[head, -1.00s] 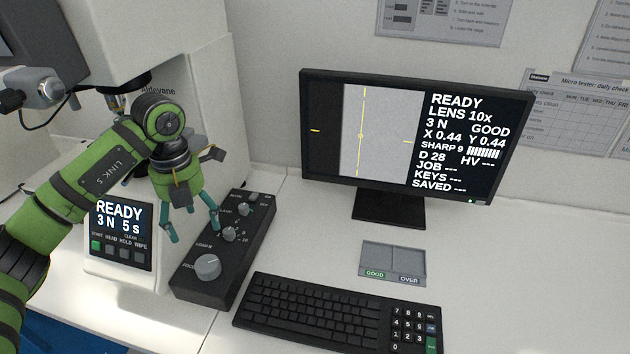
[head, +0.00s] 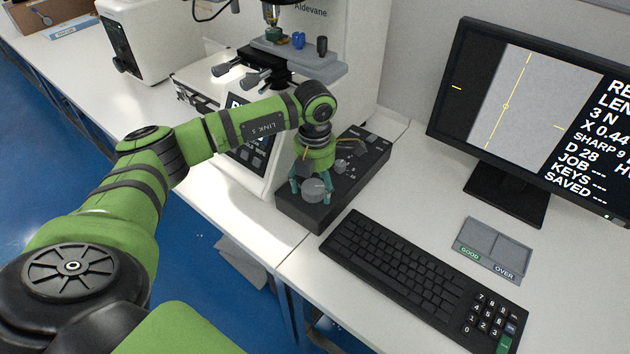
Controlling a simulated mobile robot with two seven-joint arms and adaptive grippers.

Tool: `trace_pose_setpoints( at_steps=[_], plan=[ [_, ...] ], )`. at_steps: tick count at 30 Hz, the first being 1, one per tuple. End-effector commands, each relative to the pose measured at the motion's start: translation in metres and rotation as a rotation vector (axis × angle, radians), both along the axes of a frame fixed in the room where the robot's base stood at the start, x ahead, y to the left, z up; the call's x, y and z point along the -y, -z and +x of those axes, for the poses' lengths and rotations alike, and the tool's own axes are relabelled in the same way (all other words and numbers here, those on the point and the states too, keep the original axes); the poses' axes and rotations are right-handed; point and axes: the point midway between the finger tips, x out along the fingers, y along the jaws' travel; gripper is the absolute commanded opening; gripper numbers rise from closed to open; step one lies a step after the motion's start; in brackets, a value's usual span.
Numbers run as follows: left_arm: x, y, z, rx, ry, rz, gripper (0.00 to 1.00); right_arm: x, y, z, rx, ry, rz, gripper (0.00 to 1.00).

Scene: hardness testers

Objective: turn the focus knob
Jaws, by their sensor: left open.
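The focus knob (head: 316,191) is the large grey round knob at the near end of the black control box (head: 352,182), which lies on the bench beside the tester. My left gripper (head: 311,186) points down over this near end. Its teal fingertips are apart, on either side of the knob or just behind it; I cannot tell whether they touch it. The smaller knobs farther up the box are partly hidden by the gripper. My right gripper is not in view.
The tester (head: 345,40) with its stage stands behind my left arm. A keyboard (head: 415,275) lies right of the box, with a GOOD/OVER tray (head: 492,247) beyond it. The monitor (head: 535,110) stands at the back right. The bench's front edge is close to the box.

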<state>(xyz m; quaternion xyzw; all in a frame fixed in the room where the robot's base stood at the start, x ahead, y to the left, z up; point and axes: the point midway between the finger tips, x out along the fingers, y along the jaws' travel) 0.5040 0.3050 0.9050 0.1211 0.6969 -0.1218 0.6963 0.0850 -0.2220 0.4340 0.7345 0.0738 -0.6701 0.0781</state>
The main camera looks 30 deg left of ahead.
Motion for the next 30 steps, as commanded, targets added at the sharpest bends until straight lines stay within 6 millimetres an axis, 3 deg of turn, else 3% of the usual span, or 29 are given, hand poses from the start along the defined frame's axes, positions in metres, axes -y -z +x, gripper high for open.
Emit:
trace_pose_setpoints(
  at_steps=[9,10,13,14,23,30],
  plan=[
    [0.000,0.005,0.000,0.000,0.000,0.001,0.76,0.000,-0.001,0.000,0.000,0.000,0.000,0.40],
    [0.000,0.005,0.000,0.000,0.000,0.001,0.68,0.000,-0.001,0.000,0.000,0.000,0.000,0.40],
    [0.000,0.005,0.000,0.001,-0.001,0.001,0.28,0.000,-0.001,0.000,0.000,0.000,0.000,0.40],
    [0.000,0.004,0.000,0.001,0.000,0.000,0.22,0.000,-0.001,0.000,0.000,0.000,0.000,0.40],
    [0.001,0.006,0.001,0.005,0.015,-0.002,0.21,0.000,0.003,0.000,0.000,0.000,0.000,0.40],
    [0.003,0.006,0.002,0.010,0.191,-0.004,0.20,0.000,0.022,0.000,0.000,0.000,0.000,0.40]
  ],
)
